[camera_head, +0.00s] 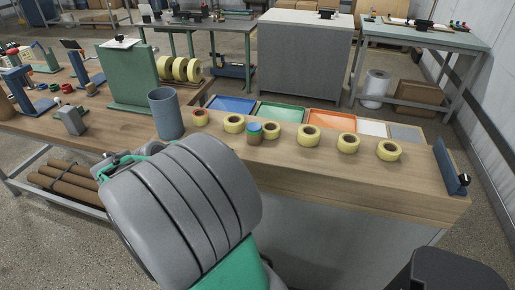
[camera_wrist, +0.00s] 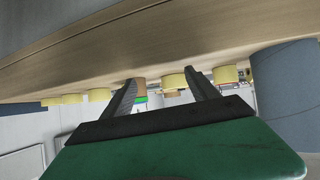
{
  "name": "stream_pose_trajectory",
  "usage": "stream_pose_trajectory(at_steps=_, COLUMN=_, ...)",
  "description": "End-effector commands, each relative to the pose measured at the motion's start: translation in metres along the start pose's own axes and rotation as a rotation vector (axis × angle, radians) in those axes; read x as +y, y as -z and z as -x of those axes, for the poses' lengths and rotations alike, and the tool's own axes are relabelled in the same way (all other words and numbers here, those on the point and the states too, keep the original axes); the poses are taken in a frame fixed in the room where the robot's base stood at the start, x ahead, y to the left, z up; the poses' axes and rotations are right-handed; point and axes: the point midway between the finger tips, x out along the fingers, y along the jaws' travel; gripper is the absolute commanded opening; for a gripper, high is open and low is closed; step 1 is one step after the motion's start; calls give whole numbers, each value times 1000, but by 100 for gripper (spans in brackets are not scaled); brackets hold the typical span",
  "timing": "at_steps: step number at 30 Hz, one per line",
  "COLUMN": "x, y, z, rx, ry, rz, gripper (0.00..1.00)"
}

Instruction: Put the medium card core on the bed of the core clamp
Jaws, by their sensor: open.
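Several yellow rings with brown inner cores (camera_head: 308,135) stand in a row on the wooden bench. A short stack with brown, green and blue bands (camera_head: 254,134) stands among them, and an orange-brown ring (camera_head: 200,118) is at the row's left end. I cannot tell which is the medium card core. A grey angled block (camera_head: 71,120) and blue stands (camera_head: 28,95) are at the left; I cannot tell which is the core clamp. In the wrist view my gripper (camera_wrist: 163,94) is open and empty, its fingers pointing towards the banded stack (camera_wrist: 140,92).
A blue-grey cylinder (camera_head: 166,114) stands left of the row; a green upright panel (camera_head: 130,76) is behind it. Blue, green and orange trays (camera_head: 232,103) line the back edge. A blue bracket (camera_head: 451,168) is at the right end. The bench front (camera_head: 350,185) is clear.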

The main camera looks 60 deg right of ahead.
Motion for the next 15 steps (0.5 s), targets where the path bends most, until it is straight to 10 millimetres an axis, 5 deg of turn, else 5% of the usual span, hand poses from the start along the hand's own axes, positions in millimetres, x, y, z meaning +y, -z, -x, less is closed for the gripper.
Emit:
stream_pose_trajectory(at_steps=1, x=19, y=8, z=-21, rx=80, ry=-77, rz=-59, gripper=69)
stream_pose_trajectory(at_steps=4, x=46, y=35, z=-34, rx=207, ry=-168, rz=-135, gripper=69)
stream_pose_trajectory(at_steps=15, x=67, y=59, z=-80, rx=243, ry=-193, rz=-154, gripper=69)
